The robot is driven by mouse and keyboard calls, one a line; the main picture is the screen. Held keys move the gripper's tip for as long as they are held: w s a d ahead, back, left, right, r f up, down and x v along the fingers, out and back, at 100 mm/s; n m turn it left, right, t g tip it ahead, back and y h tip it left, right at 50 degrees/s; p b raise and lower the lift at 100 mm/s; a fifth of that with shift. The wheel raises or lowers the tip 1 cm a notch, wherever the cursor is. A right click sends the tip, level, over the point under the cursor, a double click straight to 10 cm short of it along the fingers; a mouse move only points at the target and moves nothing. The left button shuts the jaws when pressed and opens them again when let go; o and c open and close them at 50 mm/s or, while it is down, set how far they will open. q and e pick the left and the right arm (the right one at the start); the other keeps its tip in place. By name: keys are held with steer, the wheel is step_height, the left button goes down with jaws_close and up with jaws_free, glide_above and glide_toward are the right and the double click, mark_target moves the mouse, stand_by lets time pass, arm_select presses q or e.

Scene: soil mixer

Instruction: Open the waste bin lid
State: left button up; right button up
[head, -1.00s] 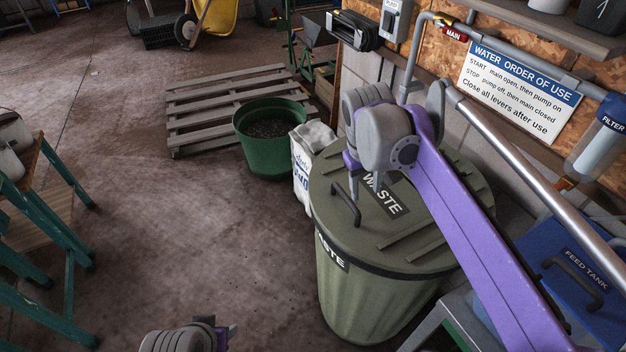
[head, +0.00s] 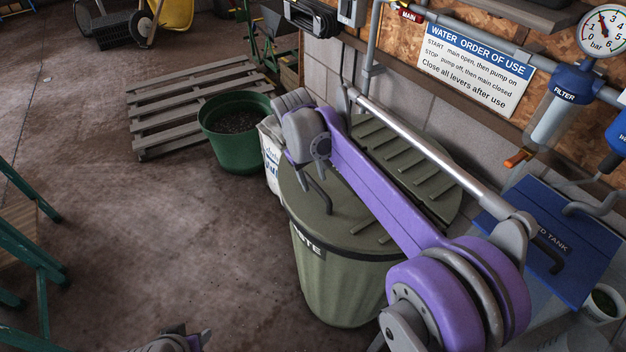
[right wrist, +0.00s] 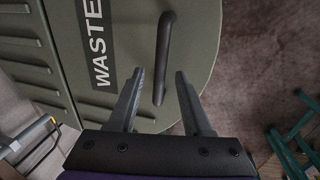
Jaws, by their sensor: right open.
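The olive-green waste bin (head: 335,285) stands upright on the floor, its round ribbed lid (head: 291,205) lying flat on top. A dark bar handle (head: 321,197) stands up near the lid's left edge; the right wrist view also shows it (right wrist: 166,50). My right gripper (right wrist: 157,74) is open above the lid, with the handle's near end appearing between its fingers. I cannot tell whether they touch it. The lid's WASTE label (right wrist: 93,38) shows left of the handle there. In the head view my right arm hides part of the lid. My left gripper (head: 190,342) is partly cut off at the bottom edge.
A green pot (head: 238,142) of soil and a white bag (head: 271,155) stand left of the bin, by a wooden pallet (head: 190,95). The blue feed tank (head: 580,245) and pipes along the wall crowd the right.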

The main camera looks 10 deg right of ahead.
steer(key=shift+d+f, duration=0.1)
steer(key=shift+f, duration=0.3)
jaws_close()
stand_by(1.2)
